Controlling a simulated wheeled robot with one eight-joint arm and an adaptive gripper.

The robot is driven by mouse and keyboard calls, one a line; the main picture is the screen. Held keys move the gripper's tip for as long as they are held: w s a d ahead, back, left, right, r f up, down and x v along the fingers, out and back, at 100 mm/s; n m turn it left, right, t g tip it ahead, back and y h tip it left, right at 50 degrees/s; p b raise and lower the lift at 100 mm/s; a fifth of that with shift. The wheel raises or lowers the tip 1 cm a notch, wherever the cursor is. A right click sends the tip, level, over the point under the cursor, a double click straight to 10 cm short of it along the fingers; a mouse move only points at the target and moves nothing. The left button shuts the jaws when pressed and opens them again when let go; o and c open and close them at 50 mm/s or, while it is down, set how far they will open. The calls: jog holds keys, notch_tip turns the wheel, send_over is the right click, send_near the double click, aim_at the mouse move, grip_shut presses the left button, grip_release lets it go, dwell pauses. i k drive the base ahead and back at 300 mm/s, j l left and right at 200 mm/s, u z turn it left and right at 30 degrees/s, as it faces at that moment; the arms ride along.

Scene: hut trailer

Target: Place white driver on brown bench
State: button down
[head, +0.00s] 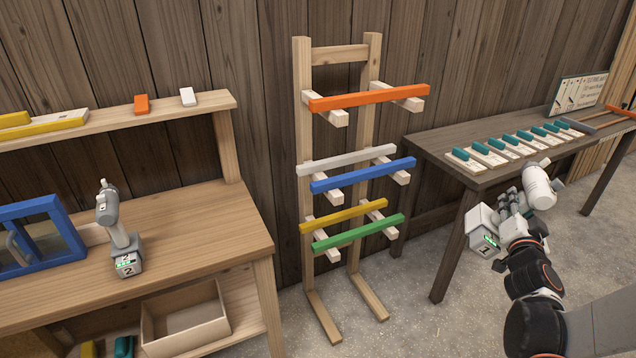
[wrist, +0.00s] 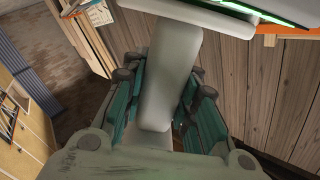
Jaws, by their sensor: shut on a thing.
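A white driver (head: 539,187) with a boxy base marked 1 is in my gripper (head: 512,208), in front of the dark brown bench (head: 440,145) at the right of the head view. My gripper is shut around the driver's handle. In the wrist view the pale handle (wrist: 170,75) lies between the teal finger pads of my gripper (wrist: 160,105), with the green-lit base at the top edge. The driver appears clear of the bench top, at its near side. Fingertips are partly hidden in the head view.
A wooden rack (head: 301,130) with coloured bars stands in the middle. A light wood workbench (head: 190,220) at left holds a grey driver (head: 120,230).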

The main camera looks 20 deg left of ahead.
aim_at(172, 248)
jog(key=u, duration=1.45)
jog(key=i+l+u, duration=0.35)
jog(key=l+u, duration=0.2)
jog(key=i+l+u, duration=0.1)
jog(key=l+u, duration=0.15)
jog(key=i+l, duration=0.1)
jog(key=l, duration=0.25)
jog(key=i+l, duration=0.1)
jog(key=l, duration=0.3)
